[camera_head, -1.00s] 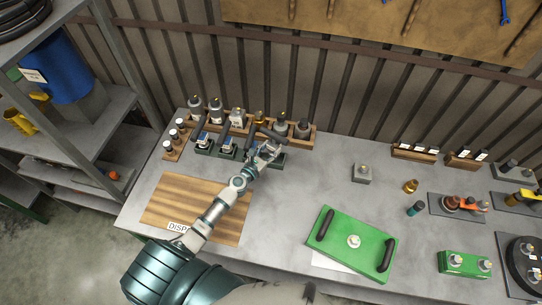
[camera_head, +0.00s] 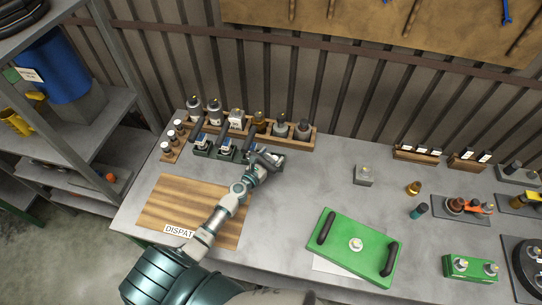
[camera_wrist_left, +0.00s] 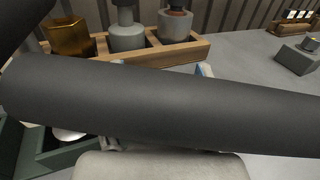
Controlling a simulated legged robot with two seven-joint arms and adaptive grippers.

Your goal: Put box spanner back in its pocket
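My left gripper (camera_head: 264,159) is at the right end of the row of dark green tool pockets, its fingers small and partly covered. A dark grey cylindrical bar, seemingly the box spanner's handle (camera_wrist_left: 170,103), crosses the whole left wrist view close to the camera. It looks held in the left gripper, but the finger contact is hidden. The spanner's lower end and the pocket under the gripper are hidden in the head view. A dark green pocket block (camera_wrist_left: 62,150) shows below the bar at left in the wrist view. My right gripper is not in view.
Other pockets (camera_head: 202,152) with upright dark-handled tools stand to the left. A wooden rack (camera_head: 314,137) of bottles is just behind. A wooden board (camera_head: 165,203) lies in front. A grey block (camera_head: 364,176) and a green plate (camera_head: 330,251) are to the right, with bare table between.

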